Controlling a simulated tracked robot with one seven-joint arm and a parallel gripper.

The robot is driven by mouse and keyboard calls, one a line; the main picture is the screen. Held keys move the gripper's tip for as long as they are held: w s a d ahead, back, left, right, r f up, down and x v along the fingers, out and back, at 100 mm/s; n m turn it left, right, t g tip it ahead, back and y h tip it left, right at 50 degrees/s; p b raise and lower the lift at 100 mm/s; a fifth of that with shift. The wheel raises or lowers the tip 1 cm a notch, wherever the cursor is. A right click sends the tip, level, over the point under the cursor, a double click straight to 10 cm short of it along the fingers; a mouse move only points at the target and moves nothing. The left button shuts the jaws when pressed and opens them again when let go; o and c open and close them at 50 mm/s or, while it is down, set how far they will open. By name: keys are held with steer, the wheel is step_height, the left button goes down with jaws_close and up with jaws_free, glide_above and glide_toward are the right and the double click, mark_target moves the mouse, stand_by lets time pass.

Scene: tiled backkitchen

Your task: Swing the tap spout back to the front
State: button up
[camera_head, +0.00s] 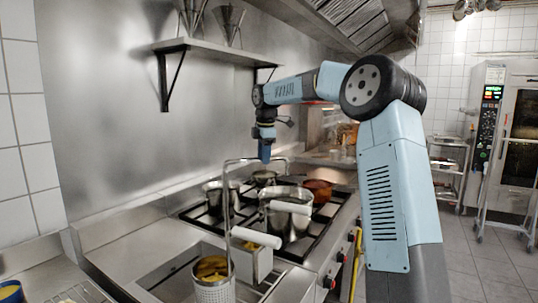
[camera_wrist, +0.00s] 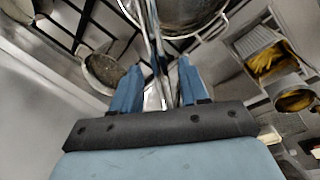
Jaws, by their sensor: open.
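The tap spout (camera_head: 227,190) is a thin, shiny metal pipe in the head view. It rises by the fryer, bends over and runs across toward the hob. In the wrist view the spout (camera_wrist: 156,55) passes lengthwise between my blue fingers. My gripper (camera_head: 265,157) points down at the spout's upper run, above the hob. In the wrist view my gripper (camera_wrist: 158,85) is open, with a finger on each side of the pipe. I cannot tell whether either finger touches it. The tap's base is hard to make out.
A large steel pot (camera_head: 288,222), a smaller pot (camera_head: 216,194) and a copper-coloured pan (camera_head: 318,189) stand on the hob below. A round basket (camera_head: 213,288) of fries and white basket handles (camera_head: 257,238) are nearby. A wall shelf (camera_head: 205,46) is above left.

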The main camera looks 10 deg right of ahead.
jaws_close()
stand_by(0.3)
